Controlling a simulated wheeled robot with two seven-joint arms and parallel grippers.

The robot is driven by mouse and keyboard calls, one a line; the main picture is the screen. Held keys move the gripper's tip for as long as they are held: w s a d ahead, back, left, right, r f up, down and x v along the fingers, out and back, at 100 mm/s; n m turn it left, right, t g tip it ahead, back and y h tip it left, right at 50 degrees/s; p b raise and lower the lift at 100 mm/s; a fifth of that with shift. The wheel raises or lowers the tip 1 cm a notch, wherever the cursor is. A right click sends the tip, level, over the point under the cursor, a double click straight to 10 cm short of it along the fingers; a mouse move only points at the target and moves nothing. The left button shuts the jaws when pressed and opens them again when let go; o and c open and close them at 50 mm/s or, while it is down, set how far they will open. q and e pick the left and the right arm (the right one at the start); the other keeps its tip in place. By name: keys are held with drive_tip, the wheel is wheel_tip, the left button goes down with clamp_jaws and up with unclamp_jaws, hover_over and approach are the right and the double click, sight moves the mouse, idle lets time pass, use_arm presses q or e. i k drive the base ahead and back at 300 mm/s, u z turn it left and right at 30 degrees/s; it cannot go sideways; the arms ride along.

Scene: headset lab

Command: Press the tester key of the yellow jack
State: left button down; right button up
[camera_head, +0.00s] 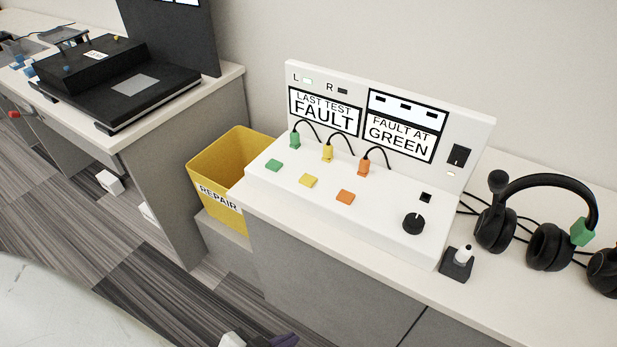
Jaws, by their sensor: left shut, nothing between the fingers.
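The white tester (375,222) stands on the counter with a sloped front and an upright panel. Its yellow key (309,181) is a flat yellow block on the front, between the green key (273,165) and the orange key (345,197). The yellow jack (327,152) stands behind the yellow key with a black cable. The panel displays (398,133) read "LAST TEST FAULT" and "FAULT AT GREEN". My left gripper (284,339) shows only partly at the bottom edge, shut and empty, well below and apart from the keys. My right gripper is out of view.
A yellow REPAIR bin (215,178) stands left of the tester. A black knob (413,223) is on the tester's right front. A small black stand with a white piece (457,263) and black headsets (548,245) are to the right. Another bench (170,95) with black equipment is at the left.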

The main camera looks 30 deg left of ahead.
sight(307, 180)
drive_tip(key=z, duration=1.7)
drive_tip(key=k, duration=0.75)
drive_tip(key=u, duration=1.05)
drive_tip(key=i, duration=0.5)
drive_tip(key=u, duration=0.05)
